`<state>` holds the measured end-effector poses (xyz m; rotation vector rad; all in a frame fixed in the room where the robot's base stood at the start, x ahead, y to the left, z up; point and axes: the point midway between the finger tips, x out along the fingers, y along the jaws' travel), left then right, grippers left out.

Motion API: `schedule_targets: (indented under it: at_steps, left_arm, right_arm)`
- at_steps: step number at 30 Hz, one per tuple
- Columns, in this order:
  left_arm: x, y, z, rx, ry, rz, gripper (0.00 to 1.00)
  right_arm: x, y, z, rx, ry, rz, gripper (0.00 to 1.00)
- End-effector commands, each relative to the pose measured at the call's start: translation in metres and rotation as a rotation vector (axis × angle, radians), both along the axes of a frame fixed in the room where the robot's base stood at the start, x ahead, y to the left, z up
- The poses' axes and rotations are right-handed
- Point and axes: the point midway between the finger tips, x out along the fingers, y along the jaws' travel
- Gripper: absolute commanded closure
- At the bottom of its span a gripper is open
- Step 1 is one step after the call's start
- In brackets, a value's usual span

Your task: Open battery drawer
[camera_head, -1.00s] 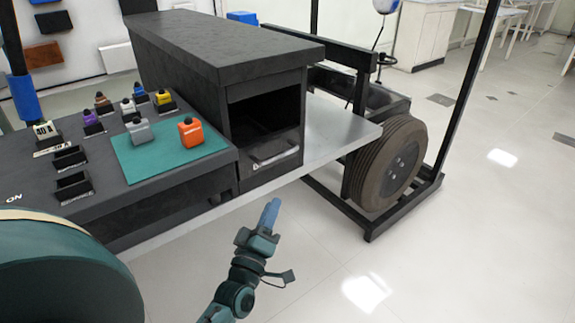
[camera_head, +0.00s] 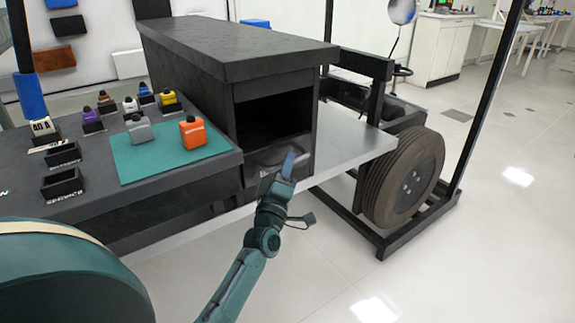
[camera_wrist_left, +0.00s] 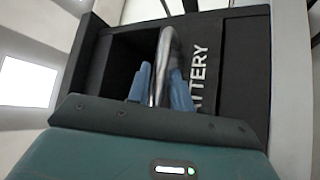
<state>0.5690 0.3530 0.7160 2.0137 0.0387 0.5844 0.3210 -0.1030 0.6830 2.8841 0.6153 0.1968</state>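The battery drawer (camera_head: 263,166) is a dark front at the bottom of the open end of a black box (camera_head: 240,60). It appears closed, with a dark space above it. In the left wrist view its front (camera_wrist_left: 232,70) carries white letters reading "TTERY". A shiny metal handle (camera_wrist_left: 161,68) stands between the blue fingertips of my left gripper (camera_wrist_left: 160,90), close to both. I cannot tell whether they press on it. In the head view my left gripper (camera_head: 288,165) is right at the drawer front and partly hides it. My right gripper does not show.
A teal mat (camera_head: 170,150) left of the box bears an orange block (camera_head: 193,132) and a grey block (camera_head: 139,129). Several small coloured pieces stand behind. A metal shelf (camera_head: 355,150), a wheel (camera_head: 405,178) and a black frame post (camera_head: 480,100) are at the right. Floor in front is clear.

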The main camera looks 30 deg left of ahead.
Motion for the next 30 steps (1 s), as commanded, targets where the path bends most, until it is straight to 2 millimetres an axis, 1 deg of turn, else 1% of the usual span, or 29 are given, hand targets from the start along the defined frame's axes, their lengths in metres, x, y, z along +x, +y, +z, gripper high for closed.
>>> schedule_targets:
  at_steps: [4,12,13,21,30]
  left_arm:
    - [0.0082,0.0027,0.0035,0.000,-0.001,0.001,0.78]
    - [0.0095,0.0030,0.0042,0.001,0.000,0.000,0.78]
    - [0.0094,0.0029,0.0042,0.001,0.000,0.000,0.79]
    - [0.0092,0.0029,0.0041,0.001,0.000,0.000,1.00]
    - [0.0091,0.0028,0.0039,0.001,0.000,0.000,1.00]
  right_arm:
    - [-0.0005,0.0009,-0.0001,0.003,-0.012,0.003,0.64]
    - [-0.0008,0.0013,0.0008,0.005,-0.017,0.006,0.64]
    - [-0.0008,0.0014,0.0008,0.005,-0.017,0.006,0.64]
    - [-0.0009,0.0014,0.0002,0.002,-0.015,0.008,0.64]
    - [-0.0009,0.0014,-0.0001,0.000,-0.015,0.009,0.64]
